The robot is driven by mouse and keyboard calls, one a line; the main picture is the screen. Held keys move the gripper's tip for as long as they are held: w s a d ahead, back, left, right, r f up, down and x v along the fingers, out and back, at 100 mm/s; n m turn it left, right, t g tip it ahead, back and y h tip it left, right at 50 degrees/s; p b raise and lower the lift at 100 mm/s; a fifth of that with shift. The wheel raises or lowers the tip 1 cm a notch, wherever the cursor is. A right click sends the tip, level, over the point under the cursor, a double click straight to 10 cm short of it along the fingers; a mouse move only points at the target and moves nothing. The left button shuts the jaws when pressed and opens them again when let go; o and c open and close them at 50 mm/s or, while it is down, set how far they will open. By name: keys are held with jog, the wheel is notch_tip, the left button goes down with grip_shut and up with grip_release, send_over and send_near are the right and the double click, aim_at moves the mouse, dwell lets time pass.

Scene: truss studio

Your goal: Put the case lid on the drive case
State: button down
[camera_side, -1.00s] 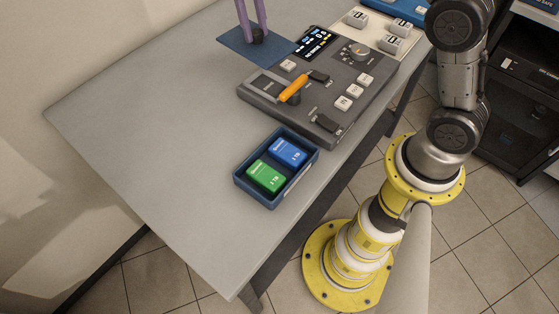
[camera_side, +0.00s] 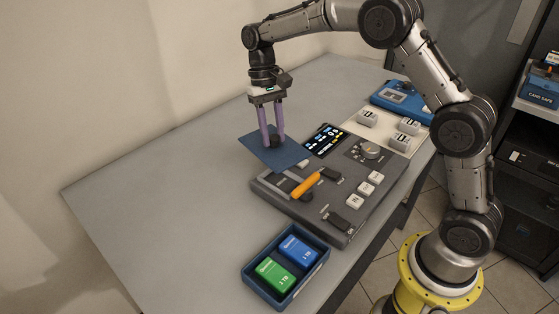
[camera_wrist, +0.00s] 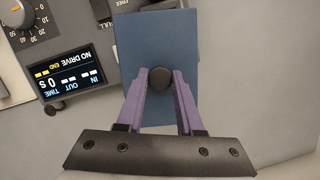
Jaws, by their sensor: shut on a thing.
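My gripper (camera_side: 273,138) has purple fingers and is shut on the dark knob of the case lid (camera_side: 258,151), a flat blue plate. In the wrist view the knob (camera_wrist: 160,78) sits between the fingertips, and the lid (camera_wrist: 152,40) extends beyond and beneath it. The lid is held level at the far left corner of the grey console; its height over the table is hard to tell. The drive case (camera_side: 252,281) is an open dark blue tray near the front table edge, holding a blue drive (camera_side: 296,252) and a green drive (camera_side: 274,274) side by side.
The grey console (camera_side: 285,208) has an orange handle (camera_side: 307,185), white keys and a dial, and lies between lid and case. A small display (camera_side: 325,139) reads "NO DRIVE" in the wrist view. White number blocks (camera_side: 367,118) stand behind. The table's left side (camera_side: 170,200) is clear.

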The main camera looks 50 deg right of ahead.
jog(key=s+a+r+m+t+y, duration=0.1)
jog(key=s+a+r+m+y, duration=0.1)
jog(key=s+a+m, duration=0.9)
jog(key=s+a+f+m+t, duration=0.1)
jog(key=s+a+m+t, duration=0.2)
jog(key=s+a+m, duration=0.5)
jog(key=shift+s+d+f+n, duration=0.2)
jog(key=shift+f+n, duration=0.3)
jog(key=shift+f, duration=0.5)
jog(key=shift+s+d+f+n, duration=0.1)
jog(key=shift+s+f+n, duration=0.3)
jog(key=shift+f, duration=0.55)
jog(key=shift+s+d+f+n, duration=0.15)
jog(key=shift+f+n, duration=0.45)
jog(key=shift+f, duration=0.4)
jog(key=shift+f, duration=0.55)
jog(key=c, duration=0.8)
grip_release()
jog(key=shift+c, duration=0.2)
jog(key=w+v, duration=0.1)
jog(key=v, duration=1)
jog(key=shift+s, duration=0.3)
